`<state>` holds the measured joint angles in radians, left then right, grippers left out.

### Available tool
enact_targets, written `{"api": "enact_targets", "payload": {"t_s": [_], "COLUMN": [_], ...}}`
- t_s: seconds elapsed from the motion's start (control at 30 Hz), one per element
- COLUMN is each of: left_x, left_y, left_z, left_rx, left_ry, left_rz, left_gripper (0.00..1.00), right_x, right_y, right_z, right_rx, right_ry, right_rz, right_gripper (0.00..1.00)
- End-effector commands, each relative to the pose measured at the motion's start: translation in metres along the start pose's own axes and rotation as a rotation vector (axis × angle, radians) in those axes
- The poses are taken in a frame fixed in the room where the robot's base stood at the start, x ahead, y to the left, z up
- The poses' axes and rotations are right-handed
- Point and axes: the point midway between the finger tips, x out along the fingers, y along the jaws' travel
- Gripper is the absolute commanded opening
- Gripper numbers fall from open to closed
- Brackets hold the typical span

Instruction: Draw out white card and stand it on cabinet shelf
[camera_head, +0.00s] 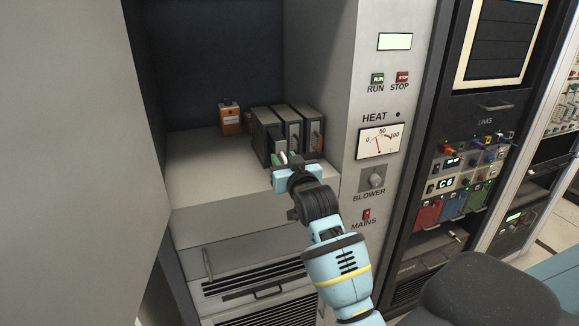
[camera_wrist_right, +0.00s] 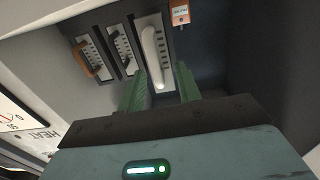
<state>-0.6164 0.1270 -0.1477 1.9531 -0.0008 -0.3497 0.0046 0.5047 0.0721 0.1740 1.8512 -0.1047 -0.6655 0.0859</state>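The white card, with its long white handle (camera_wrist_right: 153,55), stands upright in the row of dark-cased cards on the cabinet shelf (camera_head: 205,165). In the head view it is the leftmost card (camera_head: 261,137), and my gripper hides its lower front. My right gripper (camera_head: 281,158) is at the front of this card. In the right wrist view its green fingers (camera_wrist_right: 161,70) are apart, one on each side of the handle's lower part. Whether either finger touches the handle I cannot tell. My left gripper is in neither view.
A card with a dark handle (camera_wrist_right: 122,50) and one with a brown handle (camera_wrist_right: 91,60) stand close beside the white one. An orange box (camera_head: 229,119) is at the shelf's back. The shelf's left part is clear. A control panel (camera_head: 376,100) borders the right.

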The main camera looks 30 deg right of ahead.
Motion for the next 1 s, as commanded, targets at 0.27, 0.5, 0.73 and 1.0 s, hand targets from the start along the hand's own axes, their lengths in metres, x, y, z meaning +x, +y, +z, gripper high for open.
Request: {"api": "enact_targets", "payload": {"t_s": [0.27,0.5,0.73,1.0], "left_x": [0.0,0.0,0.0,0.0], "left_y": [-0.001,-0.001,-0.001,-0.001], "left_z": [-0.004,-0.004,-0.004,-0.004], "left_rx": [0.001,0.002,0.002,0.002], "left_ry": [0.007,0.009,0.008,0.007], "left_rz": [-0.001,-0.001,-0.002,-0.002], "left_gripper": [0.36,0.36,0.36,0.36], "right_x": [0.03,0.038,0.038,0.038], "right_y": [0.0,0.0,0.0,0.0], "right_z": [-0.001,0.0,0.0,0.0], "right_rx": [0.0,0.0,0.0,0.0], "right_ry": [0.002,0.001,0.0,0.0], "right_rz": [0.0,0.0,0.0,0.0], "right_gripper": [0.34,0.34,0.33,0.0]}}
